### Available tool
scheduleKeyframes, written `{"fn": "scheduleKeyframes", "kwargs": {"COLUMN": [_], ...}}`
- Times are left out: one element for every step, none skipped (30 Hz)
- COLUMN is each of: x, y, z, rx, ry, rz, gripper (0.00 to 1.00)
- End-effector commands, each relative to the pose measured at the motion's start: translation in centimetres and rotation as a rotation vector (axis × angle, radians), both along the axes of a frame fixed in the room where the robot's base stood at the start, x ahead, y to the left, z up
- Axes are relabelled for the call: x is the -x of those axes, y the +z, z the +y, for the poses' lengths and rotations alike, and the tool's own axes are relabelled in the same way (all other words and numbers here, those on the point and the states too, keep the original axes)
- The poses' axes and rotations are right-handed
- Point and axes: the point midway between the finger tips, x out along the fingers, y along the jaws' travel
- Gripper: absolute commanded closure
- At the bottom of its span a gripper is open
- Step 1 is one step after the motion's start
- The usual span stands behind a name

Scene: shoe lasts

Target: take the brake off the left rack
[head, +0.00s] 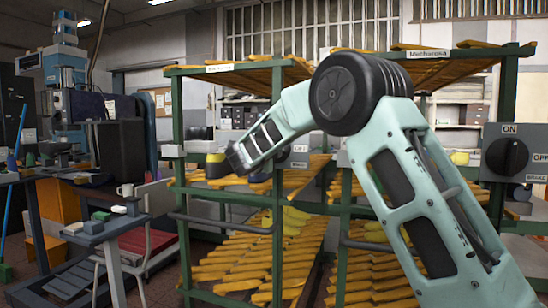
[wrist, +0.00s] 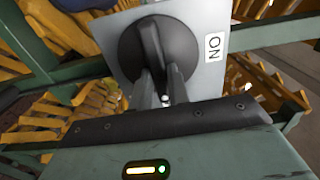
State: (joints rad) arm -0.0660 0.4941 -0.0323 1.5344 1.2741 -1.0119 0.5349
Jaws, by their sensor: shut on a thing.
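In the wrist view, my gripper (wrist: 164,92) is shut on the black brake knob (wrist: 158,52), its fingers on either side of the raised handle. The knob sits on a grey switch plate (wrist: 205,75). An ON label shows sideways to the right of the knob; no OFF label is visible there. The handle runs roughly up and down in this picture, across the direction of ON. The lower end of the handle is hidden by my fingers. In the head view, the left rack (head: 179,125) is green, and my arm covers its right part. My fingers cannot be made out there.
A second switch box (head: 515,152), with a black knob and ON and OFF labels, stands at the right. Both racks hold rows of yellow shoe lasts (head: 235,268). A red-seated chair (head: 148,240), a small table (head: 105,228) and a blue machine (head: 65,70) stand left.

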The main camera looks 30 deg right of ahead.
Motion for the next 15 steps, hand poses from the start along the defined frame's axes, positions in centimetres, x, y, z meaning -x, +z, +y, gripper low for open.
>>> {"fn": "scheduleKeyframes", "kwargs": {"x": [0.05, 0.05, 0.05, 0.05, 0.05, 0.05, 0.05, 0.05, 0.05, 0.05, 0.05, 0.04, 0.04, 0.04, 0.04], "y": [-0.33, -0.32, -0.3, -0.28, -0.27, -0.25, -0.24, -0.23, -0.22, -0.22, -0.22, -0.22, -0.22, -0.23, -0.23], "z": [-0.03, -0.03, -0.04, -0.04, -0.04, -0.04, -0.04, -0.04, -0.04, -0.04, -0.04, -0.03, -0.05, -0.03, -0.04], "rx": [-0.008, -0.011, -0.014, -0.016, -0.018, -0.019, -0.02, -0.02, -0.022, -0.022, -0.022, -0.022, -0.022, -0.022, -0.022], "ry": [-0.002, -0.002, -0.002, -0.002, -0.002, -0.002, -0.002, -0.002, -0.002, -0.002, -0.002, -0.002, -0.002, -0.002, -0.002], "rz": [-0.005, -0.009, -0.013, -0.016, -0.018, -0.019, -0.02, -0.021, -0.021, -0.021, -0.021, -0.021, -0.021, -0.021, -0.021], "gripper": [1.0, 1.0, 1.0, 1.0, 1.0, 1.0, 1.0, 1.0, 1.0, 1.0, 1.0, 1.0, 1.0, 1.0, 1.0]}}
